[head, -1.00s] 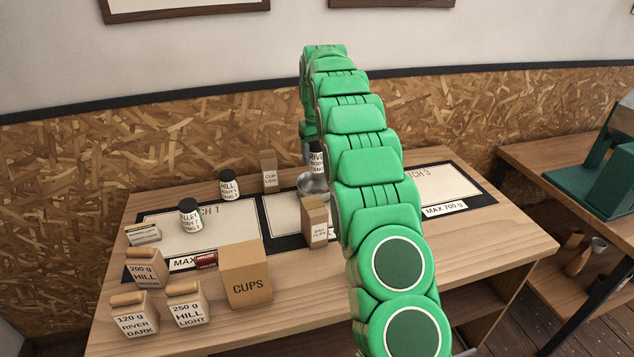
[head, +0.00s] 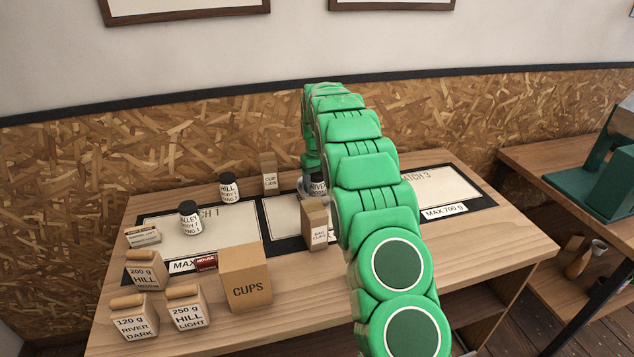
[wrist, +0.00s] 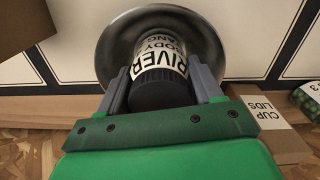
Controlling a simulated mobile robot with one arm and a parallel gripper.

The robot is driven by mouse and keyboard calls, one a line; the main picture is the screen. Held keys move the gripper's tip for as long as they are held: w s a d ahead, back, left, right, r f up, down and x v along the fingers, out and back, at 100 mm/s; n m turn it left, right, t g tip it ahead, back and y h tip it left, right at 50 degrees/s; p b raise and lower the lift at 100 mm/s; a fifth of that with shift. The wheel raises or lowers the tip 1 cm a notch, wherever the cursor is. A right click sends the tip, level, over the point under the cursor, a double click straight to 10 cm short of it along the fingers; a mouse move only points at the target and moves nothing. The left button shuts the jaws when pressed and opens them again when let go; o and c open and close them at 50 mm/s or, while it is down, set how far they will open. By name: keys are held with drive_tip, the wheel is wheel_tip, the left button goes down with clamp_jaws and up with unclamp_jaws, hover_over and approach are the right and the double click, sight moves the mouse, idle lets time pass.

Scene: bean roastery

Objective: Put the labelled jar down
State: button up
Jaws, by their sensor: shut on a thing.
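The labelled jar (wrist: 160,60) has a black lid and a white label reading RIVER, BODY, TANG. In the wrist view my gripper (wrist: 160,74) is shut on it, one finger on each side near the lid. Around the jar, beneath it in that view, is a round metal dish (wrist: 112,42). I cannot tell whether the jar touches the dish. In the head view the jar (head: 318,184) shows at the middle mat (head: 285,213), partly hidden by my arm, which also covers my gripper there.
A CUP LIDS box (head: 269,178) stands behind the middle mat and a small carton (head: 315,222) in front. The CUPS box (head: 246,278) is at the front. The right mat (head: 435,187) looks largely clear.

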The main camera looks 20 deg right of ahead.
drive_tip(key=o, duration=1.2)
wheel_tip(320, 180, up, 11)
drive_tip(key=shift+f, duration=0.1)
drive_tip(key=shift+r, duration=0.75)
